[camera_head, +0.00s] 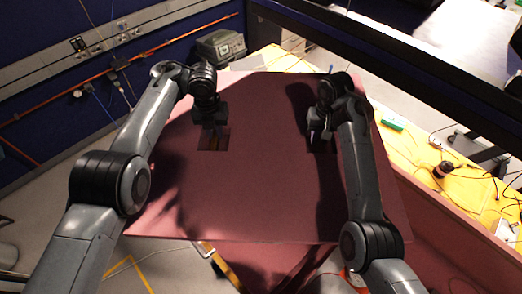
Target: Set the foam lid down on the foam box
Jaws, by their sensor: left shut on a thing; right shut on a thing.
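The foam lid (262,190) is a large flat dusky-pink panel across the middle of the head view, with two dark cutouts. My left gripper (214,134) is shut on the lid at the left cutout. My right gripper (316,134) is shut on it at the right cutout, where the arm partly hides the fingers. The foam box (440,237) shows as pink foam past the lid's right and front edges. The lid hides most of the box. The lid looks raised and turned relative to the box, but the gap cannot be measured.
A yellow-topped bench (435,147) with cables, a green item (393,120) and a dark cylindrical item (443,170) lies to the right. A grey case (220,47) stands at the back. A dark beam (390,65) crosses the upper right. Floor shows at the left.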

